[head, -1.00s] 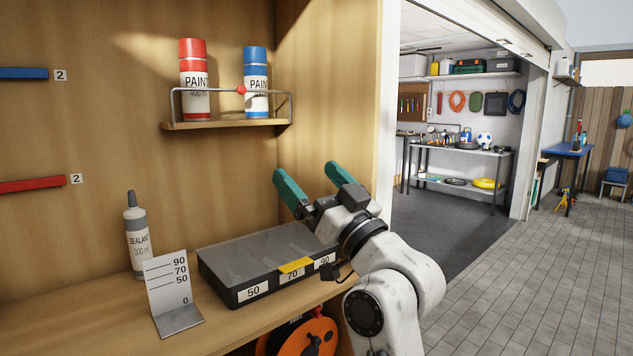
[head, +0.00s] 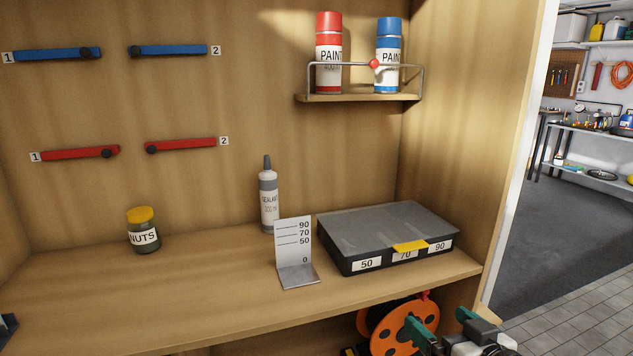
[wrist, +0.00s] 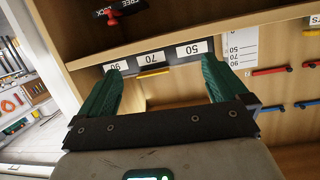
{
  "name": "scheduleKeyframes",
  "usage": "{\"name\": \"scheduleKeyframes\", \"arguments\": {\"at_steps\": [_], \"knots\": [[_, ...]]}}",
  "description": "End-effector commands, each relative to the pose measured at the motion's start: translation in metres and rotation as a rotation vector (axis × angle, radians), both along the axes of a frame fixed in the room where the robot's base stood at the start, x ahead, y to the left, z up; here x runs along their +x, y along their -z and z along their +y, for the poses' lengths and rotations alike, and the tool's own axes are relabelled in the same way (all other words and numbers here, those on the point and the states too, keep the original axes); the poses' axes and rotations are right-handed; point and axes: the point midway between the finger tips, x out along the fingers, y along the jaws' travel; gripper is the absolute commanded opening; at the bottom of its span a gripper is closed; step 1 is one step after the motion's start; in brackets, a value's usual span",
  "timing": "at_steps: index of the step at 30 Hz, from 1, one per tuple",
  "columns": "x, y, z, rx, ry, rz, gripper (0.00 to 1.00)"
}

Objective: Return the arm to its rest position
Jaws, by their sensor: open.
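My gripper (head: 447,332) shows at the bottom edge of the head view, low in front of the bench, with its green fingers apart. In the wrist view my gripper (wrist: 160,84) is open, with nothing between its fingers. The grey-lidded case (head: 385,236) with labels 50, 70 and 90 and a yellow latch lies closed on the bench, above and beyond the gripper. The case front (wrist: 192,50) also shows upside down past the fingers in the wrist view. Most of my arm is out of the head view.
An orange reel (head: 405,326) sits under the bench (head: 200,297), close to my gripper. A sealant bottle (head: 268,203), a height gauge (head: 294,256) and a nuts jar (head: 144,237) stand on the bench. Paint cans (head: 328,60) stand on a shelf. The bench's front middle is clear.

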Motion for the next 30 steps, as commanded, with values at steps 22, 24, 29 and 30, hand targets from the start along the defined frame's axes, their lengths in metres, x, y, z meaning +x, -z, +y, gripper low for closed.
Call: {"name": "scheduleKeyframes", "arguments": {"at_steps": [22,24,29,30], "knots": [[-0.347,0.208,-0.057,-0.188,0.186,1.183,1.0],[-0.354,0.21,-0.058,-0.192,0.19,1.203,1.0],[-0.354,0.21,-0.058,-0.193,0.191,1.205,1.0],[-0.354,0.21,-0.058,-0.193,0.191,1.205,1.0]]}}
